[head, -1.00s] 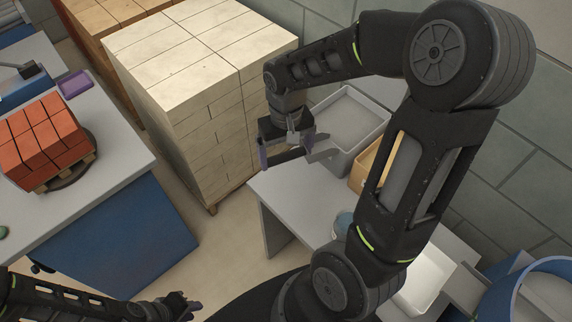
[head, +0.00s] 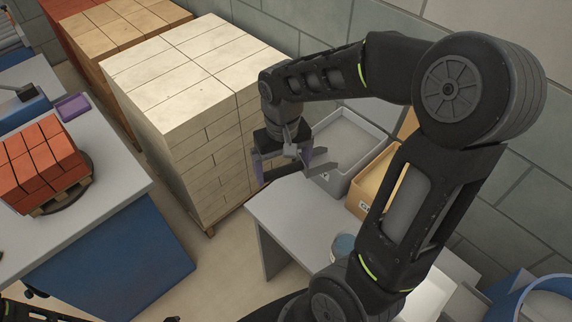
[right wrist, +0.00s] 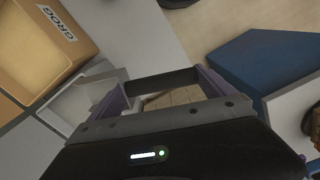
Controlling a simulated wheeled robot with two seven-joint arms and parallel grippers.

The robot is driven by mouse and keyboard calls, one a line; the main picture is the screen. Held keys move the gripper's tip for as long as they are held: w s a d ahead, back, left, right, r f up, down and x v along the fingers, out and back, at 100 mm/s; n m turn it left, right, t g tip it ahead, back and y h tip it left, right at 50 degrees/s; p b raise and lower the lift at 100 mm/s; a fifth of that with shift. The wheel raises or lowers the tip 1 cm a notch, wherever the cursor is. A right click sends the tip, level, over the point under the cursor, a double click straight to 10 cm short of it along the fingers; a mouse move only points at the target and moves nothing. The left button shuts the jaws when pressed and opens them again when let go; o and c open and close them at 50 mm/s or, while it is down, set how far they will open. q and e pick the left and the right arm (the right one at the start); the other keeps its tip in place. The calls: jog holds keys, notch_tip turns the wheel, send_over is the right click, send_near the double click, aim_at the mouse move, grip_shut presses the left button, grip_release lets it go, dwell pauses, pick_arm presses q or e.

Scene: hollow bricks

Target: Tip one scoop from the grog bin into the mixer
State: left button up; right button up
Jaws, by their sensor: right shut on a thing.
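The grog bin (head: 357,206) is an orange-tan box on the grey table. Its GROG label shows in the right wrist view (right wrist: 58,24). My right gripper (head: 291,170) is left of the bins, above the table's far left end. It is shut on the dark handle (right wrist: 163,82) of a scoop. The blue mixer (head: 535,291) is at the lower right, partly cut off. My left gripper (head: 172,319) barely shows at the bottom edge.
A grey bin (head: 345,140) stands behind the grog bin. A tall stack of cream bricks (head: 205,90) is close left of the gripper. A round pale-blue container (head: 343,246) is partly behind my arm. Red bricks (head: 38,165) are on the left table.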

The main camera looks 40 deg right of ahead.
jog(key=w+a+n, duration=0.3)
jog(key=w+a, duration=0.8)
jog(key=w, duration=0.4)
jog(key=shift+a+r, duration=0.25)
jog(key=shift+a, duration=0.15)
